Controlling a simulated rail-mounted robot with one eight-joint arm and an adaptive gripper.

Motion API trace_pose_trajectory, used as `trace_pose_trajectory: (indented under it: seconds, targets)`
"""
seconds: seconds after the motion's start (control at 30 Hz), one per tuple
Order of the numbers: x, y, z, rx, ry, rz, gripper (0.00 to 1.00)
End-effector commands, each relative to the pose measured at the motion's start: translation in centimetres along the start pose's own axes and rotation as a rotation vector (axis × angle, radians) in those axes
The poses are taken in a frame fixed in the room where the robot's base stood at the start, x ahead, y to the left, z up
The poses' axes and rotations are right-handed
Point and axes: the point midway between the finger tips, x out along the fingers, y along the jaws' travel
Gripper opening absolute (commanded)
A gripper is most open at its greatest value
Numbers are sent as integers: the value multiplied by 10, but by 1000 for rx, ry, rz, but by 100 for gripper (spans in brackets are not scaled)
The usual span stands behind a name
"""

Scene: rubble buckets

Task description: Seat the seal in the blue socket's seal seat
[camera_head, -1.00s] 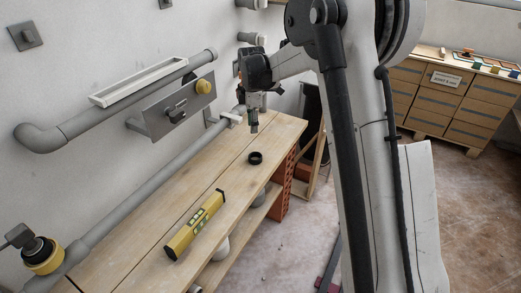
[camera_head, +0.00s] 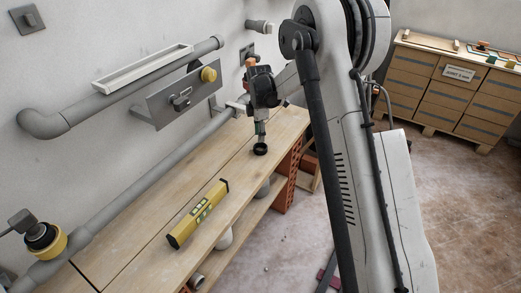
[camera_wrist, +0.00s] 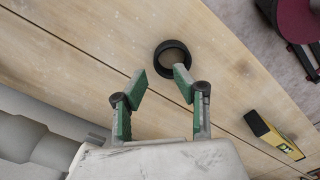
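The seal, a black ring (camera_wrist: 159,52), lies flat on the wooden bench, near its far end. It also shows in the head view (camera_head: 261,150), right under the fingers. My gripper (camera_wrist: 160,83) is open and empty, with its green-padded fingers pointing down at the bench. In the wrist view the seal shows just beyond the gap, nearer the right fingertip, which overlaps its edge in the picture. In the head view my gripper (camera_head: 260,142) is just above the seal; I cannot tell whether they touch. I see no blue socket or seal seat in either view.
A yellow spirit level (camera_head: 198,213) lies on the wooden bench (camera_head: 140,235). Grey pipes (camera_head: 85,115) and a bracket plate with a yellow knob (camera_head: 208,75) are on the wall behind. A yellow-collared black fitting (camera_head: 45,242) is at lower left. The bench between level and seal is clear.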

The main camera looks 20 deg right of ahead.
Motion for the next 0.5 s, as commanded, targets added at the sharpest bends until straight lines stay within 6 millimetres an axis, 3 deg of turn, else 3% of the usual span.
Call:
trace_pose_trajectory:
  seconds: [0.3,0.5]
  targets:
    - [41,5,0,0,0,0,28]
    - [48,5,0,0,0,0,28]
